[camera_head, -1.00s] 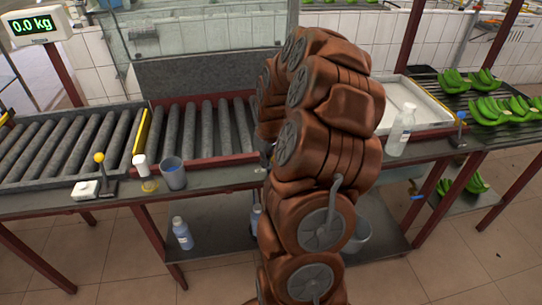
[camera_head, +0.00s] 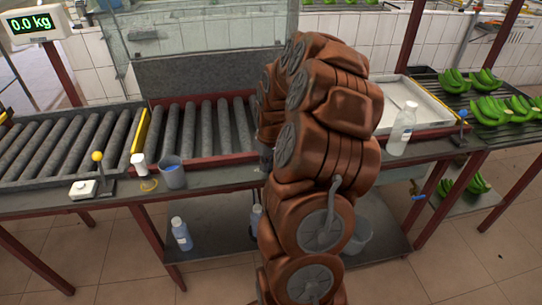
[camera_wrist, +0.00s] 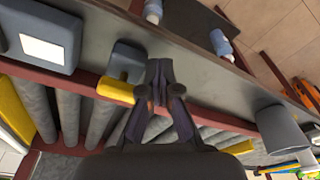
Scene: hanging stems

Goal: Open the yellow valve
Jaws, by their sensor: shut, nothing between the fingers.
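In the head view a small yellow knob (camera_head: 97,156) stands on a thin lever at the tabletop's left, beside a white box. In the wrist view a yellow piece (camera_wrist: 115,90) lies against a grey-blue block, just left of my gripper (camera_wrist: 158,78). I cannot tell whether this piece is the valve or the same thing as the knob. My gripper is shut and empty, its fingertips above the grey table strip, with no clear contact with the yellow piece. In the head view my arm hides the gripper.
Roller conveyors (camera_head: 205,127) run behind the narrow tabletop. A blue-knobbed lever (camera_head: 462,115) is at the right. Blue bottles (camera_head: 181,234) and a bucket (camera_head: 358,238) are on the lower shelf. Green bananas lie right.

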